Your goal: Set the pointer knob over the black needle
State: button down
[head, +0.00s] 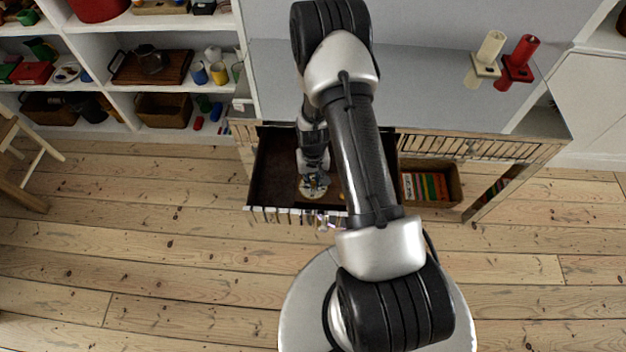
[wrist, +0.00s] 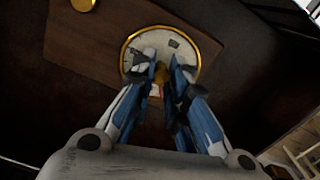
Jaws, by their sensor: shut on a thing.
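A round white dial with a gold rim (wrist: 126,50) is set on a brown wooden panel in the wrist view. It also shows small in the head view (head: 306,192), inside the open drawer. My gripper (wrist: 162,66) is over the dial, its two blue-and-grey fingers shut on the small brass-coloured pointer knob (wrist: 161,75) at the dial's middle. The fingers cover much of the dial. A small dark mark (wrist: 173,43) shows on the dial's upper right; I cannot tell whether it is the black needle. A little red shows between the fingers.
The dark drawer (head: 270,175) stands pulled out under the grey worktop (head: 430,85). A brass round piece (wrist: 82,4) sits elsewhere on the panel. A cream candle-like item (head: 490,50) and a red one (head: 522,58) stand at the worktop's right.

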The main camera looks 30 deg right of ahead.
aim_at(313, 183)
jog(key=c, duration=1.5)
grip_release()
jog(key=shift+c, duration=0.2)
jog(key=shift+r, duration=0.1)
notch_tip(313, 183, up, 12)
